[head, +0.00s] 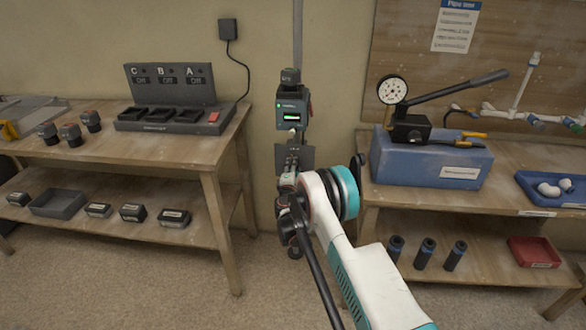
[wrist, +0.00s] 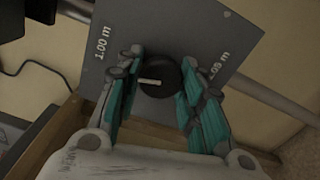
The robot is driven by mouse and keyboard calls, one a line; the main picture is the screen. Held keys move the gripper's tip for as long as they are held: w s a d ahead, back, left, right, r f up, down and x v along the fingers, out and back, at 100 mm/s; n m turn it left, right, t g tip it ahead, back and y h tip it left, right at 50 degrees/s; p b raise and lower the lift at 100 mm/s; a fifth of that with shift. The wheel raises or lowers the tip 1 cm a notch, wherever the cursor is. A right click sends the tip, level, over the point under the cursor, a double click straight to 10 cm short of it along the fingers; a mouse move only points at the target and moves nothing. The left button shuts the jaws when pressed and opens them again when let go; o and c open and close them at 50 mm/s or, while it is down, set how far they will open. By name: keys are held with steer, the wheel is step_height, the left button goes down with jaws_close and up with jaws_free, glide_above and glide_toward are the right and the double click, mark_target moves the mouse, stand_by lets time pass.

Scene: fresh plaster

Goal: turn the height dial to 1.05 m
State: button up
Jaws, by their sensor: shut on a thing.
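The height dial (wrist: 160,78) is a round black knob with a pale pointer bar, on a grey plate (wrist: 178,30). In the wrist view the pointer lies nearly level and points left, toward the side marked "1.00 m". The right-hand mark, partly covered by a finger, seems to read "1.05 m". My gripper (wrist: 156,88) is shut on the dial, with one teal-padded finger on each side. In the head view my gripper (head: 289,180) is at the plate (head: 307,156), and the dial is hidden.
A device with a green display (head: 291,113) sits above the plate on a wall pole (head: 298,35). A wooden bench with a charger (head: 160,118) stands at left. Another with a blue pump box (head: 435,160) stands close to my arm at right. Floor between them is clear.

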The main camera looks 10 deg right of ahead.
steer(key=m, duration=0.4)
steer(key=shift+m, duration=0.3)
steer(key=m, duration=0.3)
steer(key=shift+m, duration=0.3)
steer(key=m, duration=0.4)
steer(key=shift+r+m, duration=0.1)
steer(key=shift+m, duration=0.2)
steer(key=m, duration=0.4)
steer(key=shift+s+d+m, duration=0.1)
steer(key=shift+m, duration=0.2)
steer(key=m, duration=0.3)
steer(key=shift+m, duration=0.3)
steer(key=m, duration=0.4)
steer(key=shift+d, duration=0.1)
steer(key=shift+m, duration=3.9)
